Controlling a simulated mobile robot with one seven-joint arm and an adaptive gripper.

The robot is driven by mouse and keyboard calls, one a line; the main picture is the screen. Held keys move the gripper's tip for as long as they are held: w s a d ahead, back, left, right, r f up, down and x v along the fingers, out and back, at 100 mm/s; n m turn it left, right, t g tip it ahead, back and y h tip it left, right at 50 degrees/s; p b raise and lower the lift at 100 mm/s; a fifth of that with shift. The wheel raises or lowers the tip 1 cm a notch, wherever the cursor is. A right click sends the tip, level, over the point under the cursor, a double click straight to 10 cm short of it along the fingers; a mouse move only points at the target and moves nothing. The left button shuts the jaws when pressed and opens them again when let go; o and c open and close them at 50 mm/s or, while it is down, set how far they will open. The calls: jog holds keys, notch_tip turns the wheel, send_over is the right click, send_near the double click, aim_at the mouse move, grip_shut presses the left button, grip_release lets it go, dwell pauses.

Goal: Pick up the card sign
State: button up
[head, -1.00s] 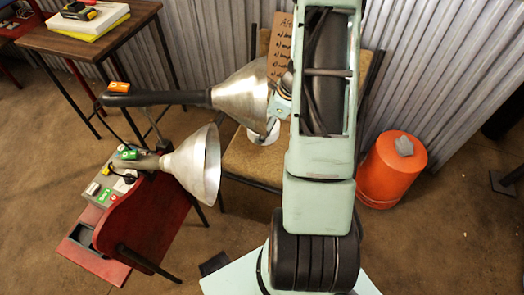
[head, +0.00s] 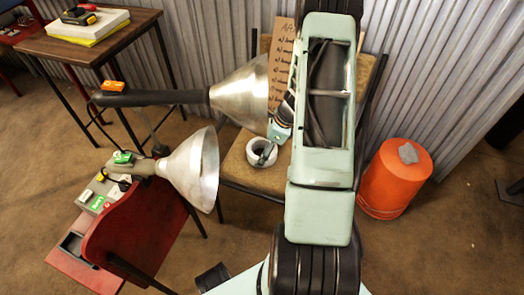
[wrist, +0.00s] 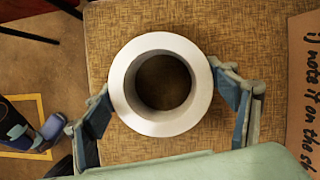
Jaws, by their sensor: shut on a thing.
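The card sign (head: 281,65) is a brown cardboard sheet with black handwriting, leaning upright at the back of a chair. My arm hides its right part in the head view. Its edge also shows at the right of the wrist view (wrist: 303,95), apart from my gripper. My gripper (wrist: 162,84) is shut on a white roll (wrist: 122,88), a thick ring with an open middle, with one finger at each side. In the head view the roll (head: 254,146) is over the chair seat; I cannot tell whether it touches it.
The chair seat (head: 240,170) is brown and woven. A large metal cone lamp (head: 240,95) stands close left of the sign, with a second cone (head: 195,170) by a red chair (head: 150,225). An orange bucket (head: 392,182) stands at the right. Corrugated wall behind.

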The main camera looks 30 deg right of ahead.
jog(key=shift+f, duration=0.2)
jog(key=o, duration=1.5)
jog(key=shift+c, duration=0.2)
jog(key=shift+r, duration=0.15)
